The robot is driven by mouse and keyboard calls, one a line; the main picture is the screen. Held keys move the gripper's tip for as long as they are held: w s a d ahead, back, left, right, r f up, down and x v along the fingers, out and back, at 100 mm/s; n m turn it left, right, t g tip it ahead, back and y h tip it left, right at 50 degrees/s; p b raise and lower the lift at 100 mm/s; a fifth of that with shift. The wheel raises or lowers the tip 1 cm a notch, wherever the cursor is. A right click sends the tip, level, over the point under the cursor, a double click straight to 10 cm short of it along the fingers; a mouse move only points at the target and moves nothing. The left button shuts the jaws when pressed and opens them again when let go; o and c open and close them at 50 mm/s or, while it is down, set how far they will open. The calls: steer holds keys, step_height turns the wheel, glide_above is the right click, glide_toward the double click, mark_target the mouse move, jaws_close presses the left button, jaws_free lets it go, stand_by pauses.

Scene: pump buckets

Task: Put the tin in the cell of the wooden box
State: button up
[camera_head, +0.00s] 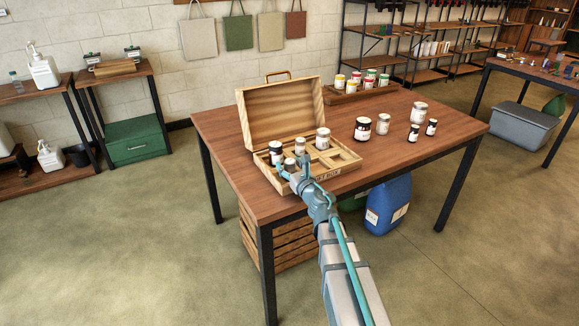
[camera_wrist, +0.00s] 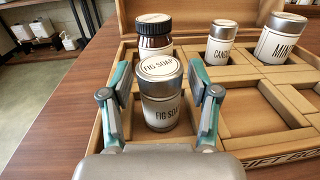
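The tin (camera_wrist: 160,95), silver-lidded with a "FIG SOAP" label, stands upright in the front-left cell of the open wooden box (camera_head: 335,174). It also shows in the head view (camera_head: 289,164), partly hidden by my gripper (camera_head: 293,173). In the wrist view my gripper (camera_wrist: 159,82) has one finger on each side of the tin, with narrow gaps that look free of contact. The tin's base is low between the dividers; whether it rests fully on the cell floor is hard to see.
In the box's back row stand a dark soap jar (camera_wrist: 154,35), a candle tin (camera_wrist: 221,44) and a mint tin (camera_wrist: 280,40). Front cells to the right are empty. The raised lid (camera_head: 282,108) stands behind. Several jars (camera_head: 383,124) stand on the table to the right.

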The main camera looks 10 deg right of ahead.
mark_target(292, 168)
steer(key=shift+r, duration=0.1)
steer(key=shift+r, duration=0.15)
steer(key=v, duration=0.7)
steer(key=shift+s, duration=0.25)
